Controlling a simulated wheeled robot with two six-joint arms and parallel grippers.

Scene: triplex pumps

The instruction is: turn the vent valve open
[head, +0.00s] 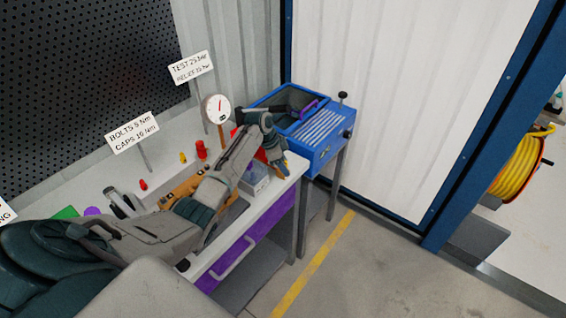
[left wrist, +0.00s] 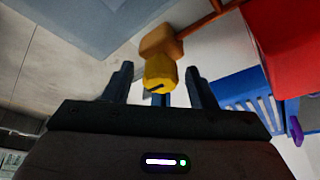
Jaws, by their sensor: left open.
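A yellow knob (left wrist: 160,73) with a dark slot or mark sits on a brown-orange fitting (left wrist: 161,42) in the left wrist view. It looks like the vent valve's handle, though no label shows. My left gripper (left wrist: 158,69) is open, with one finger on each side of the knob; I cannot tell whether either finger touches it. In the head view my left gripper (head: 279,163) points down at the bench's right end, and my arm and hand hide most of the valve there. My right gripper is not in view.
A red block (left wrist: 292,40) is close on the right in the left wrist view. On the bench (head: 285,185) are a gauge (head: 216,108), sign posts and a grey box (head: 254,181). A blue unit (head: 322,135) with an open bin stands beyond.

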